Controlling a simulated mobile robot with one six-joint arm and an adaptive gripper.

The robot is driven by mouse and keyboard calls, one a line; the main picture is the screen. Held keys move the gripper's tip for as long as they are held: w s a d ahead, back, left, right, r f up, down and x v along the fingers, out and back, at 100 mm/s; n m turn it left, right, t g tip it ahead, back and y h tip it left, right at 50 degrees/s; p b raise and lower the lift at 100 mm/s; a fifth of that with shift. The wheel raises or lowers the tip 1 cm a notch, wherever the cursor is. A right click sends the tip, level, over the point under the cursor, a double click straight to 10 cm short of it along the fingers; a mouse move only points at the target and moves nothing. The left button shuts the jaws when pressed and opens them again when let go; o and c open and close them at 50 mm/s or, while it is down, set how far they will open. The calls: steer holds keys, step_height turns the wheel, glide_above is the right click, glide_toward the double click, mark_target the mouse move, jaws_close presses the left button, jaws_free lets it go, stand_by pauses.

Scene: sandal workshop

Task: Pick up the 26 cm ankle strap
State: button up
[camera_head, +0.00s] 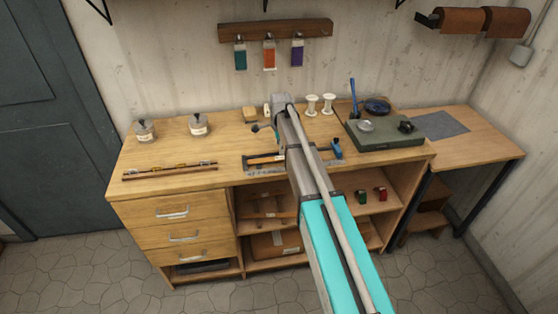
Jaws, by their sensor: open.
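No label that reads 26 cm can be made out, so I cannot tell for certain which piece is the ankle strap. A flat orange-brown strip (266,159) lies in a dark holder on the workbench, left of my arm. Thin brown strips (268,215) also show in the open shelf below. My gripper (266,128) is at the far end of my arm, over the back middle of the bench. It is small and partly hidden by my wrist. It is open, and no strap shows in it.
The wooden workbench (222,166) carries two lidded jars, a rail with small parts (170,171), white spools (320,104) and a blue clamp (336,149). A green-grey slab (385,141) with tools stands right. Tagged pieces (269,53) hang above.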

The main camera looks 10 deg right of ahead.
mark_target(280, 158)
steer(key=shift+a+f+b, duration=0.1)
steer(key=shift+f+b, duration=2)
steer(key=shift+f, duration=0.2)
steer(key=c, duration=1)
steer(key=shift+r, duration=0.2)
steer(key=shift+c, duration=0.2)
step_height(280, 158, up, 3)
steer(key=p, duration=0.3)
steer(key=s+d+r+p, duration=0.1)
steer(key=s+r+p, duration=0.8)
steer(key=s, duration=0.5)
steer(key=shift+d+r+p, duration=0.25)
steer(key=shift+r+p, duration=0.1)
steer(key=shift+p, duration=0.2)
